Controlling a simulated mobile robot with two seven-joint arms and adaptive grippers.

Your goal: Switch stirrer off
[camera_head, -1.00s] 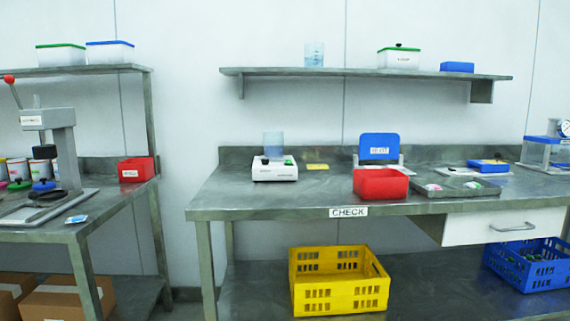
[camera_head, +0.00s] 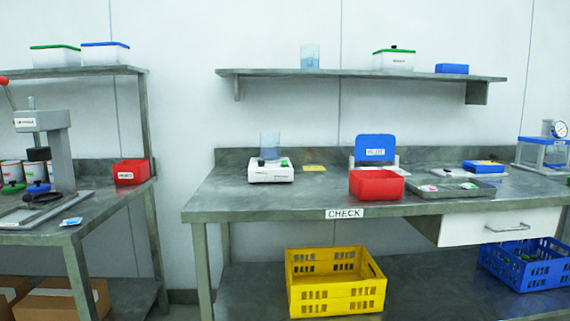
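The stirrer (camera_head: 270,174) is a low white box on the left part of the steel bench marked CHECK. A clear beaker with bluish content (camera_head: 270,146) stands on top of it. Its front shows a dark knob or switch and a small green spot; their setting is too small to tell. Neither of my grippers shows in the head view.
The CHECK bench (camera_head: 225,203) also holds a red bin (camera_head: 377,186), a blue-lidded box (camera_head: 375,148), a yellow pad (camera_head: 314,168) and a grey tray (camera_head: 450,195). A shelf (camera_head: 280,72) hangs above. A yellow crate (camera_head: 335,295) sits below. A gap separates the left bench.

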